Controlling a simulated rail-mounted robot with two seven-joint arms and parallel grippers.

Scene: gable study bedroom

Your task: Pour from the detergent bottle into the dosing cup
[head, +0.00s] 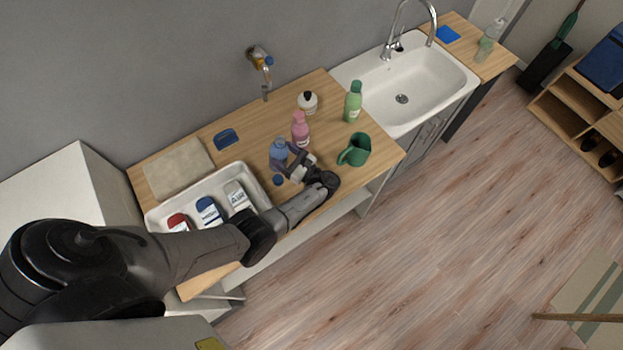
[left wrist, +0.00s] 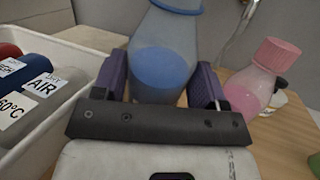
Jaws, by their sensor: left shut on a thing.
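A translucent bottle with blue liquid and a blue cap (head: 279,147), which I take as the detergent bottle, stands near the middle of the wooden counter. My left gripper (head: 288,165) is shut on it; in the left wrist view the bottle (left wrist: 165,55) is upright between the purple fingers (left wrist: 158,85). A small round blue thing (head: 278,181) lies beside the gripper, between it and the tray; I cannot tell whether it is the dosing cup. A green handled cup (head: 357,150) stands to the right. My right gripper is not in view.
A pink bottle (head: 300,130) stands close behind the held bottle. A green bottle (head: 353,103) and a white one with a dark top (head: 307,101) are farther back. A white tray (head: 152,216) holds labelled containers at left. The sink (head: 380,90) is at right.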

